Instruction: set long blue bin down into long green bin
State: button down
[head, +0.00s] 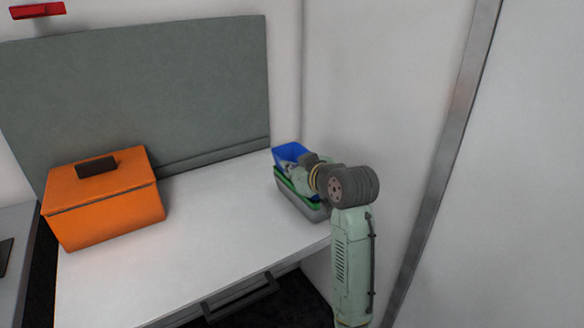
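The long blue bin (291,151) shows at the far right end of the white worktop, directly above the green bin, with its right part hidden behind my arm. The long green bin (284,182) shows as a thin green edge below it. I cannot tell whether the blue bin rests in the green one or is held just above it. My gripper (304,166) is at the blue bin, pointing away from the camera. Its fingers are mostly hidden by my wrist, so their grip does not show.
A grey bin (298,204) sits on the worktop (215,215) under the green one, close to the right wall. An orange box (105,205) with a dark handle stands at the left. The middle of the worktop is clear. A grey-green panel (150,85) rises behind it.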

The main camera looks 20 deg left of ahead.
jog(key=c, duration=2.3)
grip_release()
jog(key=shift+f, duration=0.25)
jog(key=o, duration=0.5)
jog(key=shift+r, duration=0.25)
jog(key=b+v, duration=0.2)
jog(key=v, duration=1)
jog(key=shift+b, duration=0.4)
